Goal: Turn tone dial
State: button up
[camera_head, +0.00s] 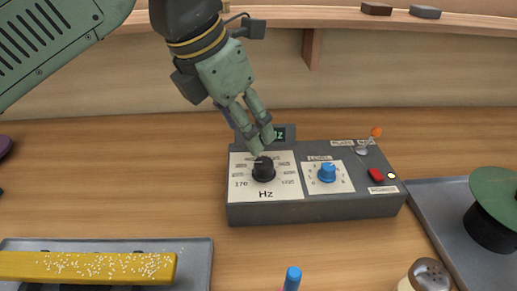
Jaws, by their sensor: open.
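A dark grey tone box (315,209) sits on the wooden table near the middle of the head view. Its black tone dial (263,173) is on the left, on a white scale plate marked Hz. A blue knob (327,172) is to its right, on a smaller white plate. My green gripper (260,143) reaches down from above, tilted, with its fingertips just above and behind the black dial. The jaws are open and hold nothing visible. I cannot tell whether a fingertip touches the dial. The fingers partly hide a small display at the box's back edge.
The box also carries an orange-tipped toggle lever (375,133) and a red switch (376,175). A grey tray (205,262) with a yellow speckled bar is front left. A dark tray (428,200) and green-topped cylinder (492,200) are right; a shaker (429,276) stands in front.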

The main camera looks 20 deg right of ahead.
aim_at(263, 162)
jog(key=p+x, duration=0.1)
jog(key=x, duration=0.8)
jog(key=shift+d+f, duration=0.15)
jog(key=shift+f, duration=0.15)
jog(key=c, duration=1.1)
jog(key=shift+c, duration=0.2)
jog(key=m+g+b, duration=0.1)
jog(key=m, duration=0.1)
jog(key=shift+m+h, duration=0.3)
jog(key=shift+m, duration=0.1)
jog(key=shift+w+m+g+b, duration=0.15)
jog(key=shift+m+g+b, duration=0.35)
jog(key=shift+m, duration=1)
